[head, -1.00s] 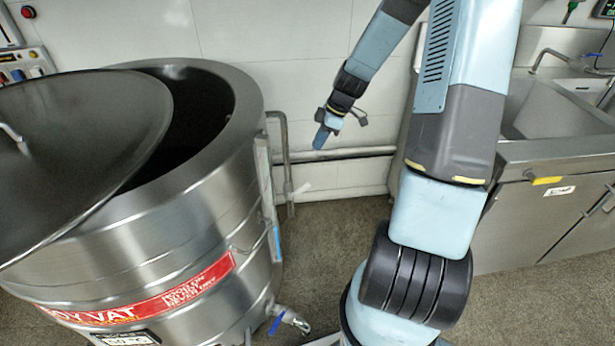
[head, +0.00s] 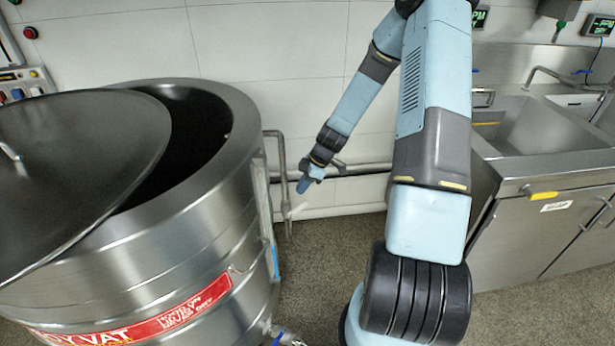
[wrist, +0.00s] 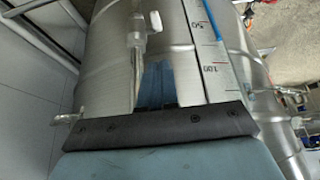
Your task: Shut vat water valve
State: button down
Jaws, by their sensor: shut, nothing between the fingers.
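The steel vat (head: 215,215) stands on the left in the head view, its lid partly off. A thin upright water pipe (head: 283,175) runs down its right side. A small pale valve lever (head: 299,207) sticks out near the pipe's lower end. The wrist view shows the pipe's outlet (wrist: 138,45) with a whitish lever (wrist: 156,21) beside it, against the vat wall. My gripper (head: 303,186) is shut and empty, just above and close to the lever in the head view. Its blue fingers (wrist: 156,82) show in the wrist view; I cannot tell whether they touch the pipe.
A horizontal wall pipe (head: 360,168) runs behind my gripper. A steel sink cabinet (head: 545,215) stands on the right. A drain valve (head: 283,338) is at the vat's foot, partly cut off. Speckled floor (head: 320,260) between vat and cabinet is clear apart from my base.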

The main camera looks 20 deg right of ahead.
aim_at(301, 207)
jog(key=shift+s+d+f, duration=0.1)
jog(key=shift+d+f, duration=0.1)
jog(key=shift+f, duration=0.45)
jog(key=shift+w+d+f, duration=0.1)
jog(key=shift+d+f, duration=0.1)
jog(key=shift+f, duration=0.45)
jog(key=shift+s+d+f, duration=0.1)
jog(key=shift+d+f, duration=0.1)
jog(key=shift+f, duration=0.45)
jog(key=shift+a, duration=0.15)
jog(key=shift+d, duration=0.2)
